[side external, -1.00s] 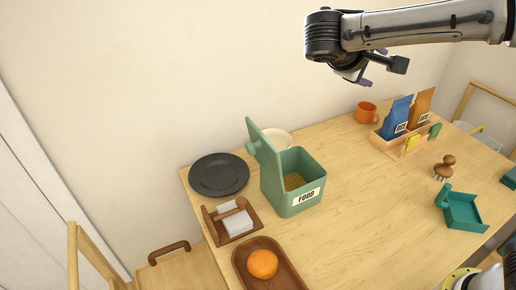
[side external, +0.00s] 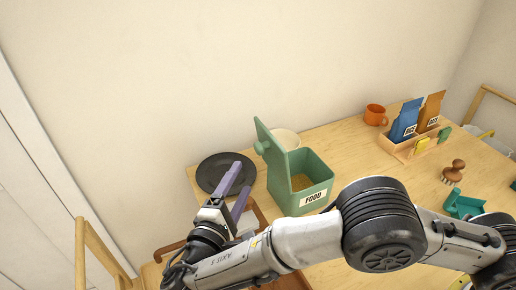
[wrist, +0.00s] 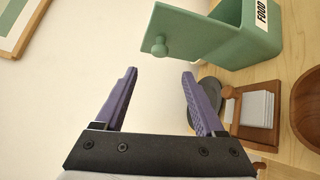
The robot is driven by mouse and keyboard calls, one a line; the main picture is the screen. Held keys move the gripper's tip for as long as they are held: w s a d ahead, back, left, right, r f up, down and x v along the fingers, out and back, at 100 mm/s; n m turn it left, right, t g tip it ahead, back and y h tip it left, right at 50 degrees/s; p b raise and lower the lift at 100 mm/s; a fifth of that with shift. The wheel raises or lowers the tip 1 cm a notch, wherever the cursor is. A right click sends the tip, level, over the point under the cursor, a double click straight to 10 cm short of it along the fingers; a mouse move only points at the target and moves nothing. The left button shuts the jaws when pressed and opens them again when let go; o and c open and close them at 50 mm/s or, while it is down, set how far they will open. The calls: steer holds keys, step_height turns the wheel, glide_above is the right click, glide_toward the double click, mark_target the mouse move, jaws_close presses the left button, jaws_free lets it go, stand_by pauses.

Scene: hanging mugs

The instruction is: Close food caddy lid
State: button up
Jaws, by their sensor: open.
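The green food caddy (side external: 296,182) stands upright on the table with a FOOD label on its front. Its lid (side external: 270,150) stands open, raised on the left side, with a round knob (side external: 261,147) on its outer face. In the wrist view the lid (wrist: 195,32) and knob (wrist: 159,46) lie ahead of my fingers. My gripper (side external: 238,188) is open and empty, left of the caddy, in front of the dark plate in the picture. It also shows in the wrist view (wrist: 160,82), with its fingers apart and not touching the lid.
A dark plate (side external: 212,166) and a napkin holder (wrist: 233,125) are left of the caddy; a pale bowl (side external: 286,138) is behind it.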

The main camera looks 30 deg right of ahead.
mark_target(257, 152)
steer(key=x, duration=1.2)
steer(key=shift+w+d, duration=0.15)
steer(key=shift+d, duration=0.05)
jaws_close()
stand_by(1.0)
